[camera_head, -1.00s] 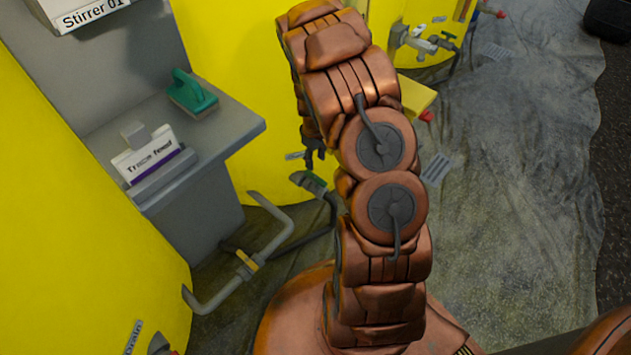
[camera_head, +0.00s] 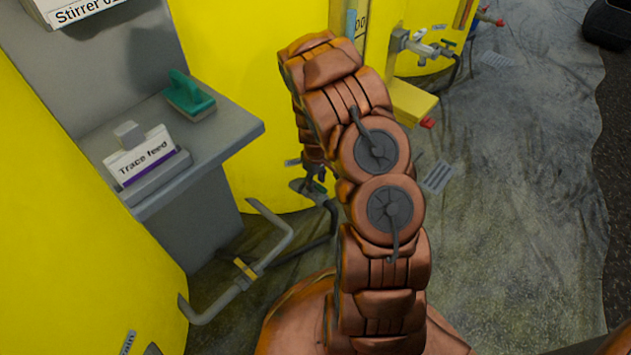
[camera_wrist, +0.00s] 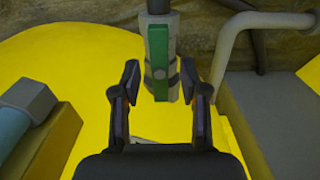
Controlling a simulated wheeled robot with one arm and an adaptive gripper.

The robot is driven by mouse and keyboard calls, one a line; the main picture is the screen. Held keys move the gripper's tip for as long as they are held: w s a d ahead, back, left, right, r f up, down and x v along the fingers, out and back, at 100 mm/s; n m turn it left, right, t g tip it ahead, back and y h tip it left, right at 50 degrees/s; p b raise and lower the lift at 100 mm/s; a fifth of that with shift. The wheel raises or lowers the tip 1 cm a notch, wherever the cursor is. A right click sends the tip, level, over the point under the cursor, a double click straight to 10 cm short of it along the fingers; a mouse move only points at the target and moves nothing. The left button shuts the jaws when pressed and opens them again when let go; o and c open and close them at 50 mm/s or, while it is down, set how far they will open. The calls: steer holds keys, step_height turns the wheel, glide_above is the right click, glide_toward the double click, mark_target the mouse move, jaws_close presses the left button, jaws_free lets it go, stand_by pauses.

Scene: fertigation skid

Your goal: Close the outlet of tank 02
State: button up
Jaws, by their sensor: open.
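A valve with a green handle (camera_wrist: 158,55) sits on a grey outlet pipe (camera_wrist: 159,7) in front of a yellow tank (camera_wrist: 75,50). The handle lies lengthwise along the pipe. My gripper (camera_wrist: 159,78) is open, with one finger on each side of the valve's near end. I cannot tell whether the fingers touch it. In the head view my gripper (camera_head: 314,172) is low beside the yellow tank (camera_head: 262,165), just above the green handle (camera_head: 317,187), partly hidden by my arm. No tank number is readable there.
A bent grey pipe (camera_head: 270,250) runs low in front. Another tap (camera_head: 420,46) and a yellow block (camera_head: 411,104) stand further back.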

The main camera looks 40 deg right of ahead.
steer(key=shift+c, duration=0.3)
jaws_close()
steer(key=shift+r, duration=0.1)
steer(key=m+p, duration=0.2)
steer(key=p, duration=0.1)
steer(key=shift+r+m, duration=0.15)
steer(key=shift+m, duration=0.25)
steer(key=m+p, duration=0.3)
steer(key=m, duration=0.4)
steer(key=m+p, duration=0.1)
steer(key=m, duration=0.1)
steer(key=shift+f+m, duration=0.2)
steer(key=shift+m, duration=0.2)
steer(key=m, duration=0.5)
steer(key=shift+m, duration=0.3)
